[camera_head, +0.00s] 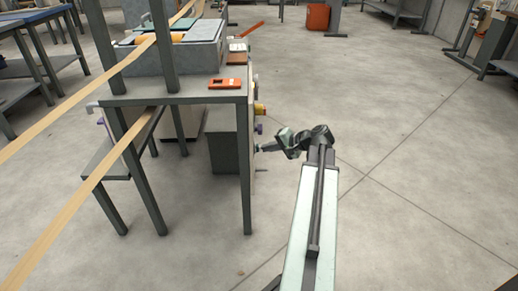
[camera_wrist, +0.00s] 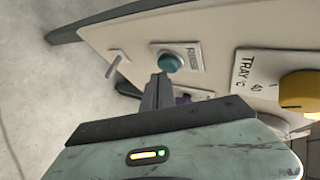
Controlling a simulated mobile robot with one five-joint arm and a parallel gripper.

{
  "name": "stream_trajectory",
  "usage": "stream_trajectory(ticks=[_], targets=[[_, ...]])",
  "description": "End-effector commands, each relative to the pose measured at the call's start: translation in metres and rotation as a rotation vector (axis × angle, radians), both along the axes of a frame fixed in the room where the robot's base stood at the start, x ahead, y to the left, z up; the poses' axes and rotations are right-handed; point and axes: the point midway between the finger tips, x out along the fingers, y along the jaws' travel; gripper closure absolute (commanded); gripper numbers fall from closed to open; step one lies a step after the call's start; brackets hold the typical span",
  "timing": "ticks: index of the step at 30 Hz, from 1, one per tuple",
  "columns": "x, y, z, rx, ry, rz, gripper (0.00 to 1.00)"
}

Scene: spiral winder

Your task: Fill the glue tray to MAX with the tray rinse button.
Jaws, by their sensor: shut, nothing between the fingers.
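A round teal button (camera_wrist: 170,62) sits on a small white label plate on the pale control panel (camera_wrist: 220,28) in the wrist view. The plate's lettering is too blurred to read surely. My gripper (camera_wrist: 160,80) is shut and empty, its tips just below the teal button in the picture; I cannot tell whether they touch it. In the head view my gripper (camera_head: 264,147) reaches left to the panel side of the machine. A grey tub (camera_head: 170,52) with an orange roller stands on the machine top; its liquid level and any MAX mark are not visible.
A yellow knob (camera_wrist: 302,92) beside a TRAY °C label is right of the button. A purple control (camera_wrist: 183,99) is partly hidden behind my fingers. A small pale lever (camera_wrist: 116,65) is at left. An orange device (camera_head: 225,83) lies on the tabletop.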

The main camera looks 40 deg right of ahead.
Motion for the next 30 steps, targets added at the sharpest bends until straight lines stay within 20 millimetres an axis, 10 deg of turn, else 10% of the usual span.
stream_trajectory(ticks=[30], targets=[[0.0058,0.0067,0.0000,0.000,0.000,0.001,1.00]])
